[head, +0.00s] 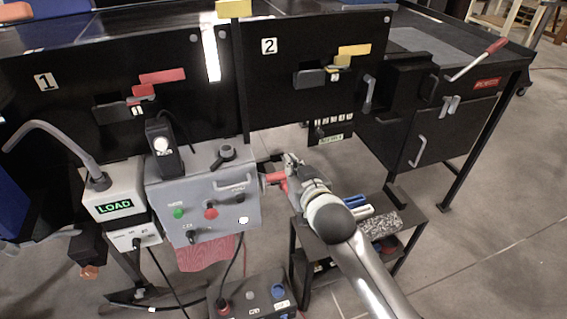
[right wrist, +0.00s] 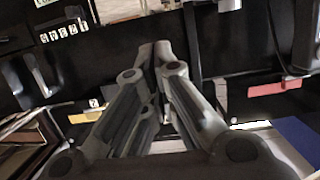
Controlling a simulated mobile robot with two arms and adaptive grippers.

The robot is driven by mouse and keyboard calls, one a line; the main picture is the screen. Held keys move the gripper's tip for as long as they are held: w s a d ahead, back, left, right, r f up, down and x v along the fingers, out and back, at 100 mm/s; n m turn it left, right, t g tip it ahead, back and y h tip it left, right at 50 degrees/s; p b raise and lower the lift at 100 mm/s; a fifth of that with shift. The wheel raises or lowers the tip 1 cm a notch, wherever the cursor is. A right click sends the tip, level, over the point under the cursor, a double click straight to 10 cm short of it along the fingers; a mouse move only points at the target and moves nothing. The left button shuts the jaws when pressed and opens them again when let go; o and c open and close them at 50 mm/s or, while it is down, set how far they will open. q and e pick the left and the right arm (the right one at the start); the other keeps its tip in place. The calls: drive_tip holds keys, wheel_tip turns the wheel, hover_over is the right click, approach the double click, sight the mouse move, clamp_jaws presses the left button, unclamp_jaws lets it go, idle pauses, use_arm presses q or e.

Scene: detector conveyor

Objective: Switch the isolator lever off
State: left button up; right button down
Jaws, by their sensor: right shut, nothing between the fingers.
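A grey control box (head: 205,205) with green and red buttons and a black knob stands left of centre in the head view. A short red handle (head: 276,181) shows at its right side; this may be the isolator lever, but I cannot be sure. My right gripper (head: 290,160) is just right of the box, close to the red handle; whether it touches is unclear. In the right wrist view the gripper's fingers (right wrist: 155,50) are together with nothing between them. A longer red-handled lever (head: 480,60) rises from the black cabinet at the right. My left gripper is out of view.
Black panels numbered 1 (head: 60,115) and 2 (head: 290,100) stand behind the box. A box marked LOAD (head: 115,207) is at the left. A low shelf (head: 345,235) stands under my right arm.

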drive_tip(key=p, duration=0.2)
hover_over(282, 173)
drive_tip(key=w, duration=0.2)
wheel_tip(282, 173, down, 2)
drive_tip(key=f, duration=0.1)
drive_tip(key=s+f+p, duration=0.1)
drive_tip(key=f, duration=0.1)
drive_tip(key=shift+s+a, duration=0.15)
drive_tip(key=shift+s+d+f, duration=0.2)
drive_tip(key=shift+s+f, duration=0.25)
drive_tip(key=shift+w, duration=0.1)
drive_tip(key=shift+f, duration=0.1)
